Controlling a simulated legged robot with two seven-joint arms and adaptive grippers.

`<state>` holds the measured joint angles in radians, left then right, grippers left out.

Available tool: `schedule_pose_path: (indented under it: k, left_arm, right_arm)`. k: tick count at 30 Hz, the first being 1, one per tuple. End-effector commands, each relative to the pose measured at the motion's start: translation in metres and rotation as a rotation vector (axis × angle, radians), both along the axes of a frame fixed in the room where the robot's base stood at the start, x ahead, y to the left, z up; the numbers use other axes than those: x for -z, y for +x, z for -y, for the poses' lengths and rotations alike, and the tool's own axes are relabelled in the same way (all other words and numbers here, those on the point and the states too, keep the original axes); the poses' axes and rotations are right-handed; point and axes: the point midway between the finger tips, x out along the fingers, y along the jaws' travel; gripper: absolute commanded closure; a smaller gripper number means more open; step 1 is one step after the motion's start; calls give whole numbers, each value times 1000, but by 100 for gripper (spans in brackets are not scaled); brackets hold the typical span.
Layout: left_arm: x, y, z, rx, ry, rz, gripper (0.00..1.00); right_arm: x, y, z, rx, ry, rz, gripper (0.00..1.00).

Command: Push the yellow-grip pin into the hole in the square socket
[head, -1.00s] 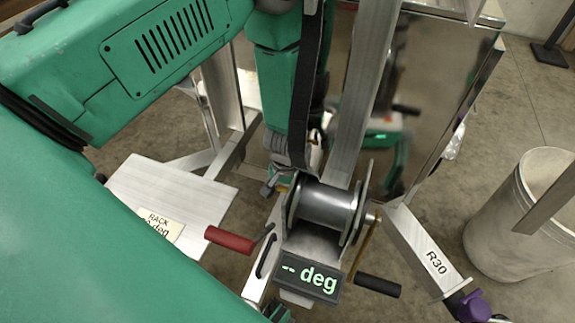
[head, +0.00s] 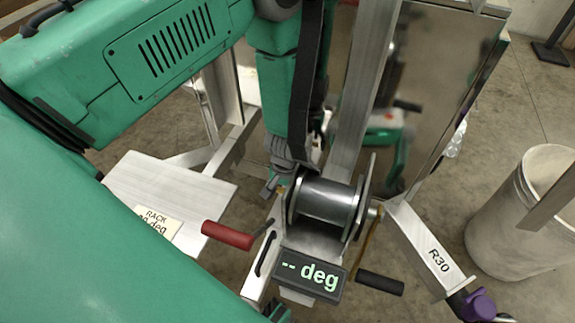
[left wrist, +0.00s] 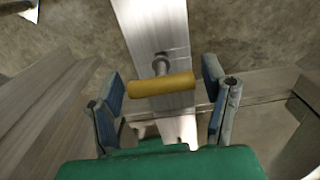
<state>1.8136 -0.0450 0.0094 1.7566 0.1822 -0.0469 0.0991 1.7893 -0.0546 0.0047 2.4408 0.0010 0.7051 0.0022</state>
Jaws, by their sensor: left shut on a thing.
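The yellow-grip pin (left wrist: 162,85) shows in the left wrist view, its grip lying crosswise between the fingers of my left gripper (left wrist: 166,88). My left gripper is shut on it. The pin's metal shaft points away from the gripper to a pale aluminium bar, where a dark mark shows beside its far end. I cannot tell how deep the shaft sits, nor make out the square socket clearly. In the head view my left gripper (head: 283,182) is low behind the winch, partly hidden. My right gripper is not in view.
The winch drum (head: 328,202) stands close to the gripper, with a red handle (head: 227,235), a black handle (head: 380,282) and a "-- deg" display (head: 310,276). A flat plate (head: 165,190) lies left. A grey bin (head: 525,215) and the R30 bar (head: 425,250) are right.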

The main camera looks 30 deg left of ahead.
Motion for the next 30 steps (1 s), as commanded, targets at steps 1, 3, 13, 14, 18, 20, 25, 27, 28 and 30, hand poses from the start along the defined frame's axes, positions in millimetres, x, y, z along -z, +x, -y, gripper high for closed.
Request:
schedule_pose_path:
  k: [1, 3, 13, 14, 18, 20, 25, 27, 28, 30]
  left_arm:
    - [2, 0, 0, 0, 0, 0, 63]
    - [4, 0, 0, 0, 0, 0, 63]
    - [12, 0, 0, 0, 0, 1, 63]
    - [13, 0, 0, 0, 0, 1, 63]
    - [13, 1, 0, 0, 0, 1, 9]
    - [13, 0, 0, 0, 0, 1, 9]
    - [13, 0, 0, 0, 0, 1, 9]
    - [11, 0, 0, 0, 0, 1, 9]
    - [9, 1, 0, 0, 0, 1, 9]
    - [2, 1, 0, 0, -1, 2, 9]
  right_arm:
    - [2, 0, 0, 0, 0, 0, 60]
    - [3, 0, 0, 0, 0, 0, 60]
    - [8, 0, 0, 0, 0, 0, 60]
    - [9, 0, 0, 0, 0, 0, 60]
    - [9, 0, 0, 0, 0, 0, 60]
    - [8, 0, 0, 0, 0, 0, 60]
    - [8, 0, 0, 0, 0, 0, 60]
    - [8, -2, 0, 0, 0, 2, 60]
    - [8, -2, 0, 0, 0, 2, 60]
    - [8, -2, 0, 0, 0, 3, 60]
